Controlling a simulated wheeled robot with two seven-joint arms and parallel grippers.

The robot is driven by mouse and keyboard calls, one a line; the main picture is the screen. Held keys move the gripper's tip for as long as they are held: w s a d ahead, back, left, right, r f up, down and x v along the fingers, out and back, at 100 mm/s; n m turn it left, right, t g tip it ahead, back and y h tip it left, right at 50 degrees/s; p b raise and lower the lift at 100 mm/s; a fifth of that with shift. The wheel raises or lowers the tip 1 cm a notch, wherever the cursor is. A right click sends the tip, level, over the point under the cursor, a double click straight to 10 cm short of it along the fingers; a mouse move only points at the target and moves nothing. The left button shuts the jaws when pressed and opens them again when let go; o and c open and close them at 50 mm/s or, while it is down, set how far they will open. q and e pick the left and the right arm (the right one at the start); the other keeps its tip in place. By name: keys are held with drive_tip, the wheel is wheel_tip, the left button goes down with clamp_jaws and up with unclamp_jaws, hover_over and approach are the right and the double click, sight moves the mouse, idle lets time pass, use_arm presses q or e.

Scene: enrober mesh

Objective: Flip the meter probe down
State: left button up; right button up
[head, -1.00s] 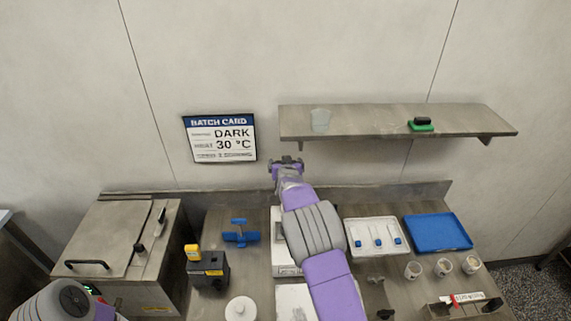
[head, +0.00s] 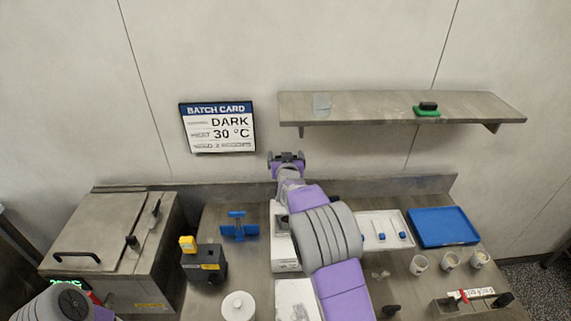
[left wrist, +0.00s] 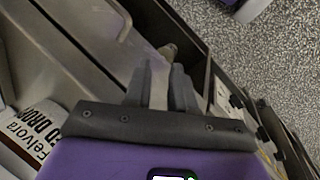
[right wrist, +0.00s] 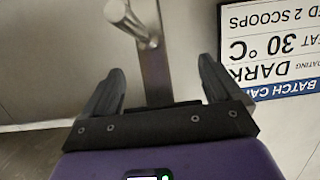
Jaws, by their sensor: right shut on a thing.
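My right gripper (head: 286,160) is at the end of the raised arm, in front of the back wall above the white unit (head: 285,250). In the right wrist view (right wrist: 162,70) its fingers are on either side of a steel bar (right wrist: 153,70), which I take to be the meter probe. A round metal stub (right wrist: 128,18) sticks out beside the bar. The contact is hard to see, and the probe is mostly hidden in the head view. My left gripper (left wrist: 162,85) is low over the left side. Its fingers are close together, with a pale strip between them.
A black box (head: 205,265), a blue stand (head: 239,231) and a white lidded pot (head: 238,305) are on the bench. A blue tray (head: 443,228) and shelf (head: 400,105) are at the right.

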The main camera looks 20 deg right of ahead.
drive_tip(key=shift+s+a+f+t+h+b, duration=0.35)
drive_tip(key=shift+s+t+b, duration=0.45)
drive_tip(key=shift+b, duration=1.65)
drive_tip(key=shift+s+a+f+t+h+b, duration=0.15)
drive_tip(key=shift+s+f+t+b, duration=0.65)
drive_tip(key=shift+b, duration=1.65)
drive_tip(key=shift+s+a+f+t+h+b, duration=0.1)
drive_tip(key=shift+s+a+t+b, duration=0.3)
drive_tip(key=shift+s+b, duration=1.4)
drive_tip(key=shift+w+t+b, duration=0.3)
drive_tip(key=shift+t+b, duration=0.2)
drive_tip(key=shift+b, duration=1.15)
drive_tip(key=o, duration=1.2)
drive_tip(key=shift+v, duration=3.85)
